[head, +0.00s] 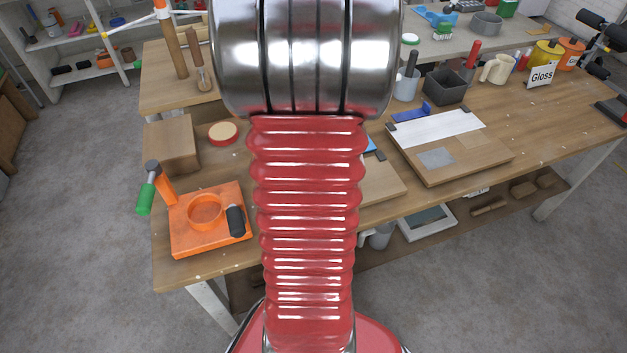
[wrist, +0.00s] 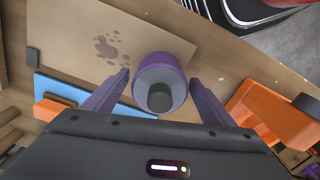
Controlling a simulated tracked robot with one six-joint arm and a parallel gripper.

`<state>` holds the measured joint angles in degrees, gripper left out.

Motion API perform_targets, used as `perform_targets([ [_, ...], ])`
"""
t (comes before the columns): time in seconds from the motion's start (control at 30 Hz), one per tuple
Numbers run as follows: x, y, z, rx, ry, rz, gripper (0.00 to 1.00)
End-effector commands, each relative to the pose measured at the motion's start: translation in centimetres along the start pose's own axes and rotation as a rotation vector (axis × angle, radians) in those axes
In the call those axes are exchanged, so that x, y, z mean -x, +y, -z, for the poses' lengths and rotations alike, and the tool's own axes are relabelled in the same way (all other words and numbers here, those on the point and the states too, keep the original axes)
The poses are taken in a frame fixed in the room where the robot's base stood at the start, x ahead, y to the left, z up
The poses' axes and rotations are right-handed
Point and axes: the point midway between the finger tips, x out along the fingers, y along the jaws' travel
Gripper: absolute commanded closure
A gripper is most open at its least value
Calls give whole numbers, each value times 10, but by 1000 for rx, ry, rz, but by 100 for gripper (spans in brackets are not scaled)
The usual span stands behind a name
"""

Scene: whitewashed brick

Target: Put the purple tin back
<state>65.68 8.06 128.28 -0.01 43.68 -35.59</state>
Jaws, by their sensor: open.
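The purple tin (wrist: 173,70) shows in the wrist view, with a pale grey face and a dark round knob or cap towards the camera. My gripper (wrist: 159,80) is open, with one purple finger on each side of the tin and a visible gap at each fingertip. The tin stands on or just over a light wooden surface; its contact is hidden. In the head view my own arm covers the middle of the bench, so neither the tin nor my gripper shows there.
The wooden bench (head: 545,125) holds an orange tray (head: 183,243) at left, a round-lidded tin (head: 222,131) and a board with a white sheet (head: 436,127). In the wrist view a blue flat piece (wrist: 75,95) lies left of the tin and an orange block (wrist: 262,108) right.

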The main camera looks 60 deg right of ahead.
Motion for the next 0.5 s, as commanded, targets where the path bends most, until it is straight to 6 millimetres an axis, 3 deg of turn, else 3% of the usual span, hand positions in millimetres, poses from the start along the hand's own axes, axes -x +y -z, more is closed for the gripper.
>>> perform_targets([
  [0.5, 81, 0, 1, 1, 4, -3, 23],
])
